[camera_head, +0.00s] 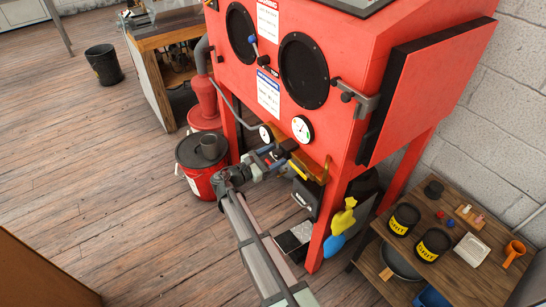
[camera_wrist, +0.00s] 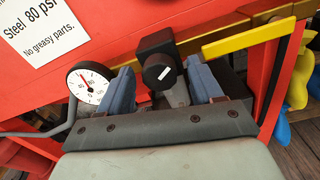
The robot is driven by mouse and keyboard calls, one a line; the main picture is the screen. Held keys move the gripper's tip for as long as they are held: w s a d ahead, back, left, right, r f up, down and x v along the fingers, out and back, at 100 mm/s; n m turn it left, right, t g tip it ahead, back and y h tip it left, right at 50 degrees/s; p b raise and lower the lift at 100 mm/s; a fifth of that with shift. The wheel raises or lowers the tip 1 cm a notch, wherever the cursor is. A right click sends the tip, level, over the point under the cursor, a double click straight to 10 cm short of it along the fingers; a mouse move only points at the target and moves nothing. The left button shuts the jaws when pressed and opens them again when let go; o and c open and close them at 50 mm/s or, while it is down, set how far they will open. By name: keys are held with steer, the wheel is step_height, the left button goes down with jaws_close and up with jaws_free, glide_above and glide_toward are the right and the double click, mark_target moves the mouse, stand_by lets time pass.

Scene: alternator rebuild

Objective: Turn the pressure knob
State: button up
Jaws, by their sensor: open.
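The pressure knob (camera_wrist: 158,70) looks like a dark, squarish knob with a small white mark, on a black body below the cabinet. In the wrist view it sits between the two blue-grey fingers of my gripper (camera_wrist: 160,66), with a visible gap on each side. The fingers are open and hold nothing. In the head view my gripper (camera_head: 272,158) is at the red cabinet's lower front edge, and the knob is hard to make out there. A white pressure gauge (camera_wrist: 88,85) with a red needle is left of the fingers in the wrist view.
A yellow lever (camera_wrist: 248,40) reaches out right of the knob, close to the right finger. The red blast cabinet (camera_head: 345,60) rises above, with a larger gauge (camera_head: 301,129) on its front. A red bucket (camera_head: 203,180) stands left; a wooden bench (camera_head: 455,245) with jars stands right.

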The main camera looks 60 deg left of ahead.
steer(key=shift+c, duration=0.2)
steer(key=c, duration=1)
steer(key=shift+m, duration=3.2)
steer(key=o, duration=1)
steer(key=shift+o, duration=0.2)
